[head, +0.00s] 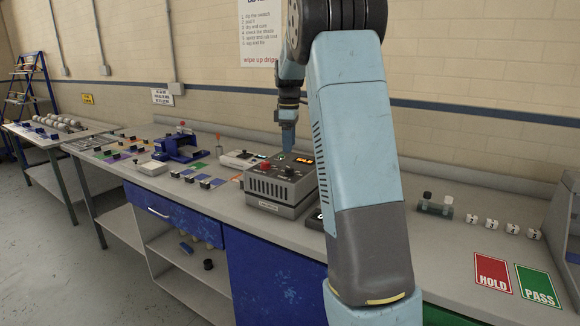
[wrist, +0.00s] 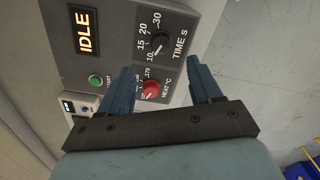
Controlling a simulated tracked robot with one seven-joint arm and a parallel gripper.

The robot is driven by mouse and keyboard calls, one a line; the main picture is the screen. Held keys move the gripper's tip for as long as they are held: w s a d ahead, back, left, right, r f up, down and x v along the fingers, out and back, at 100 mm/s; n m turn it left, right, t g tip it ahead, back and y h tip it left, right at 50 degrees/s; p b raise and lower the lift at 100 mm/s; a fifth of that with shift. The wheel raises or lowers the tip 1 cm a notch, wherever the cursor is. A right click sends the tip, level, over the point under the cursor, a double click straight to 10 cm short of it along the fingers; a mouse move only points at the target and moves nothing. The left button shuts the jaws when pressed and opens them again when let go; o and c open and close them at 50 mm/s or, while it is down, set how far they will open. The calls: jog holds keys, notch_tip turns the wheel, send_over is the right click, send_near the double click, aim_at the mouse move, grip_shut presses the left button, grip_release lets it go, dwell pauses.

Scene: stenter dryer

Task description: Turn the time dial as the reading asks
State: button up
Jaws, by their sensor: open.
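The grey stenter dryer (head: 270,188) stands on the bench. In the wrist view its panel carries the black time dial (wrist: 160,43), marked "TIME S" with 10, 15, 20 and 30 around it; its pointer setting is too small to read. The red heat dial (wrist: 151,89), the green start button (wrist: 96,81) and a lit display reading "IDLE" (wrist: 88,33) are beside it. My gripper (wrist: 161,74) is open and empty, its fingers either side of the red heat dial in the picture. In the head view my gripper (head: 287,143) hangs over the dryer's back, apart from the dials.
Red HOLD (head: 492,273) and green PASS (head: 538,287) mats lie at the right, near several white marked pieces (head: 492,223). A blue fixture (head: 180,147) and small swatches occupy the bench to the left. A wall rises behind the bench.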

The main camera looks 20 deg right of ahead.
aim_at(289, 168)
notch_tip(289, 168, down, 9)
jog(key=shift+r, duration=0.15)
jog(key=shift+c, duration=0.5)
jog(key=shift+r, duration=0.1)
jog(key=c, duration=0.9)
jog(key=shift+d, duration=0.1)
jog(key=shift+c, duration=0.2)
